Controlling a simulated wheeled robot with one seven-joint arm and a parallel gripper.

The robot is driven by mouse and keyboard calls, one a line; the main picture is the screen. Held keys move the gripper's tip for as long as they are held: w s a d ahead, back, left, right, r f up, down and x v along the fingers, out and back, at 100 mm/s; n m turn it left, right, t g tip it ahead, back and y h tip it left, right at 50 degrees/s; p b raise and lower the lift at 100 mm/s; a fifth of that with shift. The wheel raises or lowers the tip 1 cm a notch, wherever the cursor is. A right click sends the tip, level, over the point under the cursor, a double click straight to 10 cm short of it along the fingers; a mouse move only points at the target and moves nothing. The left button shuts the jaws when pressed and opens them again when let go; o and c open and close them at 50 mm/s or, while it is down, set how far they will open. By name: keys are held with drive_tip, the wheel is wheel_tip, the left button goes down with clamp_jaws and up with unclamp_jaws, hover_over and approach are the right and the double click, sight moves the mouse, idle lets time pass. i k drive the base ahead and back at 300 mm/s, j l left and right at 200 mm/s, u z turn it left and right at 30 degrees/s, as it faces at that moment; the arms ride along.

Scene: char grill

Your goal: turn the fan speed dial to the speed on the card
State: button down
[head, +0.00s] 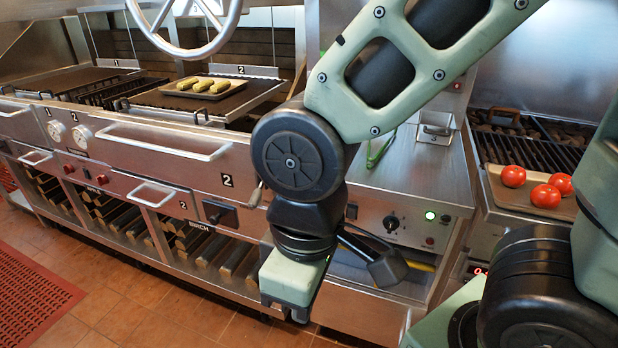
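A black round dial (390,222) with small marks around it sits on the steel control panel (365,218) right of my wrist, beside a lit green button (430,215). It looks like the fan speed dial, but its label and setting are too small to read. I cannot make out a card with a speed on it. My gripper (290,298) hangs below my wrist, left of and lower than the dial in the picture, apart from it. Its fingers are mostly hidden, so its opening does not show.
Another black knob (220,215) is on the grill front to the left. A tray (205,103) of corn lies on the grill. A handwheel (190,25) hangs above. Drawer handles (165,143) stick out.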

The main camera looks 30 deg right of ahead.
sight(391, 223)
drive_tip(key=z, duration=1.05)
drive_tip(key=u, duration=0.6)
drive_tip(key=k+l+u, duration=0.3)
drive_tip(key=u, duration=0.2)
drive_tip(key=k+l+u, duration=0.2)
drive_tip(key=k+u, duration=0.25)
drive_tip(key=i, duration=0.1)
